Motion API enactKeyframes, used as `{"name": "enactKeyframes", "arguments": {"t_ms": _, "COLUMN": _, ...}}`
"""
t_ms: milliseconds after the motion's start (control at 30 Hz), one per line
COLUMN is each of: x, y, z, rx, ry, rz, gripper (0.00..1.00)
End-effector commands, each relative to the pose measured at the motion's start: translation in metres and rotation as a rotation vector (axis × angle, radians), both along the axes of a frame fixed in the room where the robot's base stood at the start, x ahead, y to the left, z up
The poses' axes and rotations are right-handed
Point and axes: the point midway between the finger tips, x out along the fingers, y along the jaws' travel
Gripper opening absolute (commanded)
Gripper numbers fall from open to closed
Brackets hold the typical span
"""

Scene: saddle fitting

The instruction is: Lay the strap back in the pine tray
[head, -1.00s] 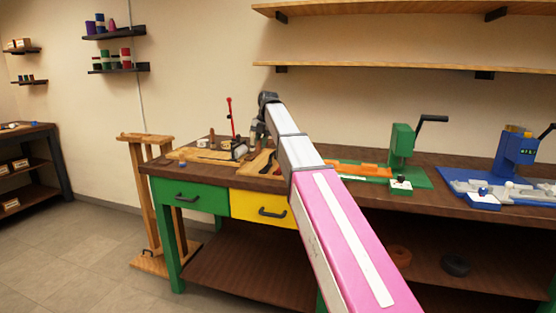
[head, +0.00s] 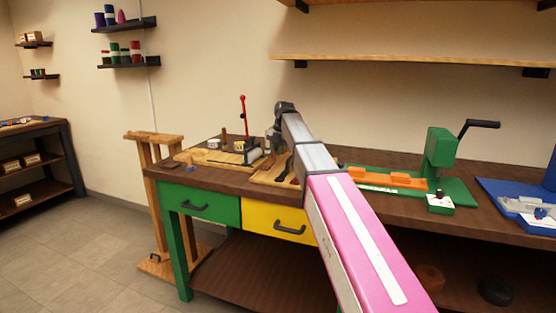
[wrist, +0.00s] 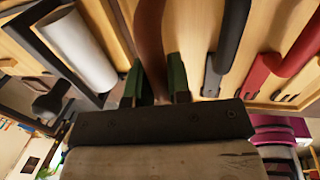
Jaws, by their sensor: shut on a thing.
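In the wrist view my gripper (wrist: 158,82) has its two green fingers on either side of a brown strap (wrist: 150,35). It is shut on the strap, which runs away from the fingers over pale wood. That pale wood appears to be the pine tray (wrist: 191,28); it also shows on the bench in the head view (head: 262,178), partly behind my arm. A dark-handled tool (wrist: 229,45) and red-handled tools (wrist: 275,68) lie to the right of the strap. I cannot tell whether the strap touches the wood. My arm hides the gripper in the head view.
A grey roller (wrist: 75,48) on a dark stand is left of the strap. On the bench, a board with small tools (head: 205,158) and a red-knobbed lever (head: 243,115) stand left of the tray. A green press (head: 440,150) with an orange piece stands to the right.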

Motion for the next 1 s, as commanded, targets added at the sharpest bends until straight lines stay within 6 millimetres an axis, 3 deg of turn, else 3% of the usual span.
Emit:
{"name": "enactKeyframes", "arguments": {"t_ms": 300, "x": 0.0, "y": 0.0, "z": -0.035, "rx": 0.0, "ry": 0.0, "rz": 0.0, "gripper": 0.0}}
{"name": "enactKeyframes", "arguments": {"t_ms": 667, "x": 0.0, "y": 0.0, "z": -0.039, "rx": 0.0, "ry": 0.0, "rz": 0.0, "gripper": 0.0}}
{"name": "enactKeyframes", "arguments": {"t_ms": 700, "x": 0.0, "y": 0.0, "z": -0.04, "rx": 0.0, "ry": 0.0, "rz": 0.0, "gripper": 0.25}}
{"name": "enactKeyframes", "arguments": {"t_ms": 767, "x": 0.0, "y": 0.0, "z": -0.039, "rx": 0.0, "ry": 0.0, "rz": 0.0, "gripper": 0.44}}
{"name": "enactKeyframes", "arguments": {"t_ms": 1000, "x": 0.0, "y": 0.0, "z": -0.039, "rx": 0.0, "ry": 0.0, "rz": 0.0, "gripper": 0.44}}
